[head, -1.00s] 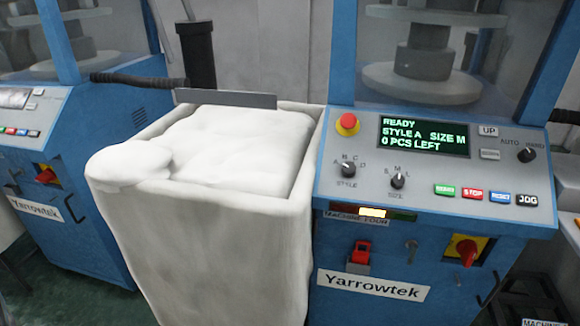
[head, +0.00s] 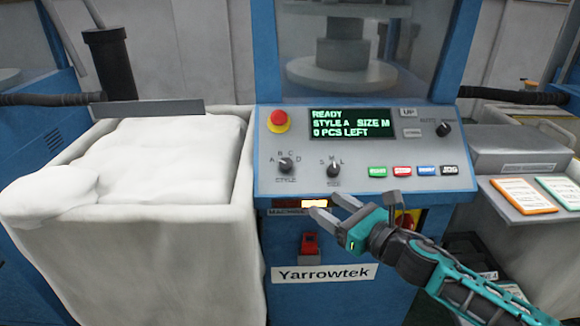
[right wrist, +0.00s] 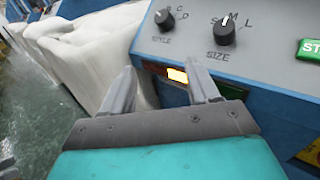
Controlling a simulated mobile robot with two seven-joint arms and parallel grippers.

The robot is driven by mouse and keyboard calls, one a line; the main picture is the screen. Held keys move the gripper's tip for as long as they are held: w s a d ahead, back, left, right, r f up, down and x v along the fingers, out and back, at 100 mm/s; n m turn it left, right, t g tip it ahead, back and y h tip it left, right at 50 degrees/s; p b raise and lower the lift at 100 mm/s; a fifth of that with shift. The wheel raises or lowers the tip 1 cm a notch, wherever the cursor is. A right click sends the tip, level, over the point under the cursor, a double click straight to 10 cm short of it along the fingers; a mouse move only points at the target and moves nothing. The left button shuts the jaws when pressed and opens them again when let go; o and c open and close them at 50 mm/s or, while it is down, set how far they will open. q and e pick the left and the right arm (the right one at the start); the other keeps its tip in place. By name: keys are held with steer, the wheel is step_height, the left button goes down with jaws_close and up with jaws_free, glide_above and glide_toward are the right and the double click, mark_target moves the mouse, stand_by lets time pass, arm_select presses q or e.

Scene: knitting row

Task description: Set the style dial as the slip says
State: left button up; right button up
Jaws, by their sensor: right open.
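The style dial (head: 286,165) is a black knob with letters A to D around it, on the grey panel of the blue Yarrowtek machine. It also shows at the top of the right wrist view (right wrist: 165,19). The green-lettered screen (head: 349,123) reads READY, STYLE A, SIZE M, 0 PCS LEFT. Two printed slips, one orange-edged (head: 523,195) and one green-edged (head: 561,191), lie at the right; their text is too small to read. My right gripper (head: 324,207) is open and empty, in front of and below the panel, apart from the dial. My left gripper is not in view.
The size dial (head: 334,169) sits right of the style dial. A red stop button (head: 278,121) is above, and coloured push buttons (head: 403,171) are at the right. A bulky white full bin (head: 140,235) stands close at the left.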

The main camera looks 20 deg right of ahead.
mark_target(287, 164)
steer(key=w+a+r+n, duration=0.1)
steer(key=w, duration=0.3)
steer(key=w+a+r+n, duration=0.1)
steer(key=w+n, duration=0.1)
steer(key=w, duration=0.1)
steer(key=w+a+r+n+p, duration=0.1)
steer(key=w+a+n, duration=0.1)
steer(key=w, duration=0.2)
steer(key=shift+w+y, duration=0.35)
steer(key=shift+y, duration=0.05)
steer(key=shift+w+a, duration=0.3)
steer(key=shift+w, duration=0.35)
